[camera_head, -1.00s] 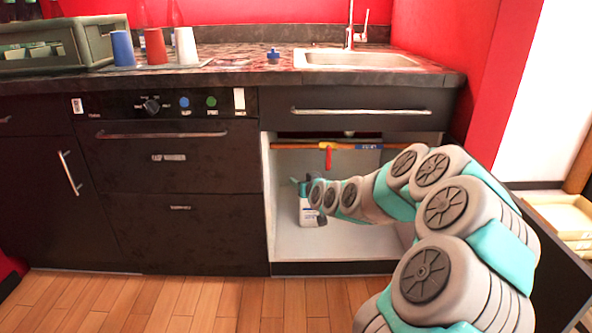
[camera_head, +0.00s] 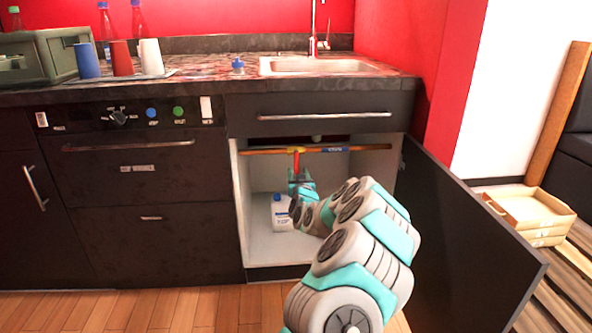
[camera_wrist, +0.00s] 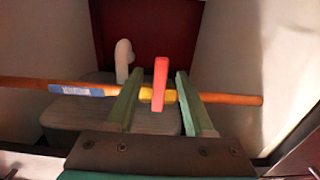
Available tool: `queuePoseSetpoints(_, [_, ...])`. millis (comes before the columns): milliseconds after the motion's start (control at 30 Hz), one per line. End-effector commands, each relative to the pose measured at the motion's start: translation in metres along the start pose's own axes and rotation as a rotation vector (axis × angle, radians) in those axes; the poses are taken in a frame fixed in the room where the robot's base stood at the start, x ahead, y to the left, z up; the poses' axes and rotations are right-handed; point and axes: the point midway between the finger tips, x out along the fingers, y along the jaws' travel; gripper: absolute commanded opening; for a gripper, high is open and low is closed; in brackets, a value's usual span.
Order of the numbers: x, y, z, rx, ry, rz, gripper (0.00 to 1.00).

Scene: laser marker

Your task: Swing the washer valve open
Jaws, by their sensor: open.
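The washer valve has a red handle (camera_head: 296,161) and a yellow body (camera_wrist: 171,96) on a copper-coloured pipe inside the open cabinet under the sink. The handle hangs down, crosswise to the pipe. In the wrist view the red handle (camera_wrist: 160,82) stands between the two green fingers of my gripper (camera_wrist: 159,74). The fingers are open, with a gap on each side of the handle. In the head view my gripper (camera_head: 301,182) is just below the pipe, and the handle's lower end is partly hidden by it.
The pipe (camera_wrist: 225,99) runs across the cabinet and has a blue label. A white bottle (camera_head: 281,213) stands on the cabinet floor beside my arm. The open cabinet door (camera_head: 465,245) is to the right. A white pipe bend (camera_wrist: 123,60) is behind the valve.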

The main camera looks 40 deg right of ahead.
Motion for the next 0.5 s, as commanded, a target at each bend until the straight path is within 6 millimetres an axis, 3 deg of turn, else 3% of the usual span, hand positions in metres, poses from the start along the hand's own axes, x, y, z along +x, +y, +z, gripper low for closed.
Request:
queuePoseSetpoints(200, [0.021, 0.0, 0.001, -0.002, 0.001, 0.0, 0.53])
queuePoseSetpoints(500, [0.031, -0.001, 0.001, 0.0, -0.002, -0.002, 0.53])
